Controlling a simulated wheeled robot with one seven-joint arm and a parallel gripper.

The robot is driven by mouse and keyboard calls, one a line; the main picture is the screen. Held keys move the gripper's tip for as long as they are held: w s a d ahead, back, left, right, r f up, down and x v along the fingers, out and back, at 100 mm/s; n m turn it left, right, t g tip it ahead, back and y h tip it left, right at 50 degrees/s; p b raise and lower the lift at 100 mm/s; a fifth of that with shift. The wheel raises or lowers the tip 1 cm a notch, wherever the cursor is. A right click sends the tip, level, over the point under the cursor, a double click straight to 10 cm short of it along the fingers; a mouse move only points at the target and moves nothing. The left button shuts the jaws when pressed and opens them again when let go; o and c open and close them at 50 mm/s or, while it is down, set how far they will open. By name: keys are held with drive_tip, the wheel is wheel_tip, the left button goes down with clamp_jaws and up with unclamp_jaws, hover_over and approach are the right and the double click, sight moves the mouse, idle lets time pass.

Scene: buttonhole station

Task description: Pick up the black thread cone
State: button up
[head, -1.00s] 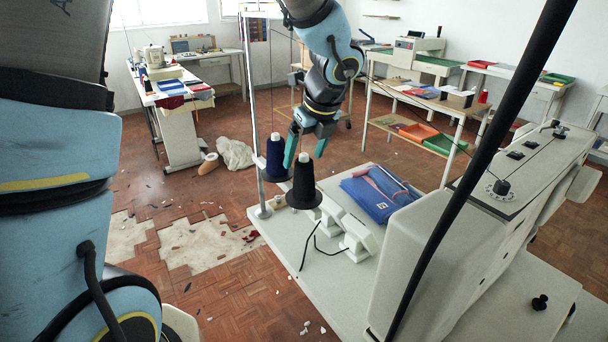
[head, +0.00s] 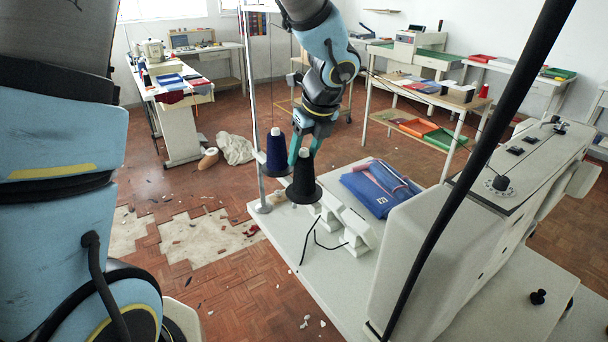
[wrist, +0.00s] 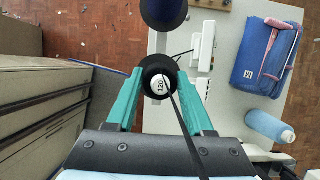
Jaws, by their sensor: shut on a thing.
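The black thread cone (head: 304,180) stands upright on the thread stand beside the machine head, its thread tail hanging over the table. My gripper (head: 306,148) has its green fingers on both sides of the cone's upper part and is shut on it.
The stand's pale metal pole (head: 257,120) rises close to the left of the cones. Folded blue cloth (head: 372,195) lies on the white machine table (head: 325,265). The white machine head (head: 440,230) is at the right. A black rod crosses the head view.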

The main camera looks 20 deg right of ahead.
clamp_jaws()
drive_tip(key=shift+r, duration=0.1)
